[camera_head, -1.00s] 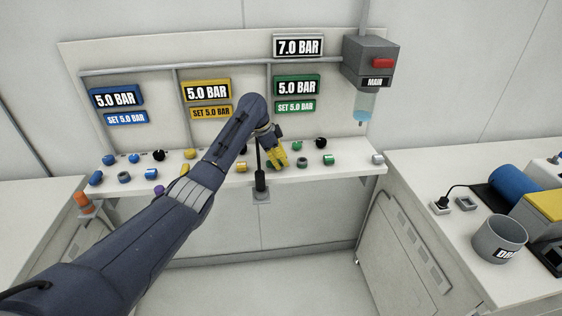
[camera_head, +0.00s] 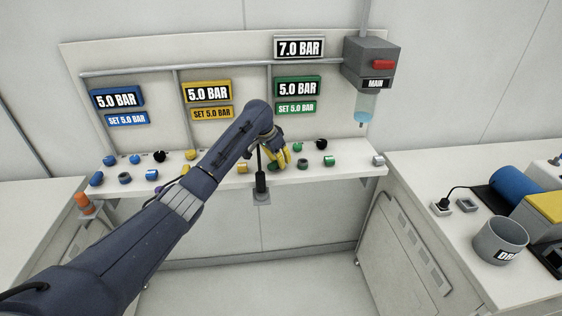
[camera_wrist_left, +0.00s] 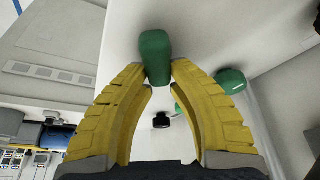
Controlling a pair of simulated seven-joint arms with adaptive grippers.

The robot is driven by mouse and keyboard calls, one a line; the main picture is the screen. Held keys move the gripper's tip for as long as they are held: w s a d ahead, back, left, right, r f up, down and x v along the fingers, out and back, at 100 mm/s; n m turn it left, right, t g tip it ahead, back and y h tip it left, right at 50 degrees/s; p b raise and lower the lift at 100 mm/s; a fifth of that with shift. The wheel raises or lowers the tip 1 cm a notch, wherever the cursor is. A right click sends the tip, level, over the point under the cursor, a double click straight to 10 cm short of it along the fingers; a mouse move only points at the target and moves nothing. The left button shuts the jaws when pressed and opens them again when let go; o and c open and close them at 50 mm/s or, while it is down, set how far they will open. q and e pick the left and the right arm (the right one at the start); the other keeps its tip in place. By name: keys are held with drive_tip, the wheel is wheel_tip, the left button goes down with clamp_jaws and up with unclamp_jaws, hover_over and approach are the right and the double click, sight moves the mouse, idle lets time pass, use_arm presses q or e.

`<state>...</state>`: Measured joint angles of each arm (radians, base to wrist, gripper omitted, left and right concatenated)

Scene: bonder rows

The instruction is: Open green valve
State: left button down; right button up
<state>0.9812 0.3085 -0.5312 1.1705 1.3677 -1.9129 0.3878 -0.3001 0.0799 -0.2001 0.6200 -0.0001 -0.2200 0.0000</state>
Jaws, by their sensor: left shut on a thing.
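In the left wrist view a rounded green valve handle (camera_wrist_left: 155,50) stands between the tips of my left gripper (camera_wrist_left: 158,72), whose yellow fingers are shut on its near end. In the head view my left gripper (camera_head: 282,158) reaches down to the shelf below the green displays, and its fingers hide most of what they hold. The green display (camera_head: 298,88) reads 5.0 BAR, and the small green label (camera_head: 295,108) reads SET 5.0 BAR. My right gripper is not in view.
Another green knob (camera_wrist_left: 230,81) is close beside the fingers. Along the white shelf (camera_head: 220,183) are several blue, yellow, green and black knobs. A dark upright post (camera_head: 261,183) is at the shelf's front edge. The MAIN box (camera_head: 372,60) has a red switch.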

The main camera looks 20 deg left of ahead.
use_arm(q)
drive_tip(key=n, duration=0.2)
drive_tip(key=n+y, duration=0.1)
drive_tip(key=a+n+y, duration=0.1)
drive_tip(key=n, duration=0.1)
drive_tip(key=shift+w+f+n+t, duration=0.1)
drive_tip(key=shift+w+n+t, duration=0.1)
drive_tip(key=shift+n+t, duration=0.1)
drive_tip(key=n+y, duration=0.1)
drive_tip(key=n, duration=0.1)
drive_tip(key=a+n+y, duration=0.1)
drive_tip(key=n, duration=0.2)
drive_tip(key=shift+s+n, duration=0.1)
drive_tip(key=shift+n, duration=0.2)
drive_tip(key=shift+f, duration=0.1)
drive_tip(key=c, duration=1.2)
unclamp_jaws()
drive_tip(key=shift+a, duration=0.1)
drive_tip(key=shift+c, duration=0.2)
drive_tip(key=shift+o, duration=0.2)
drive_tip(key=shift+r, duration=0.2)
drive_tip(key=v, duration=1.1)
drive_tip(key=shift+d+r, duration=0.3)
drive_tip(key=shift+r, duration=0.1)
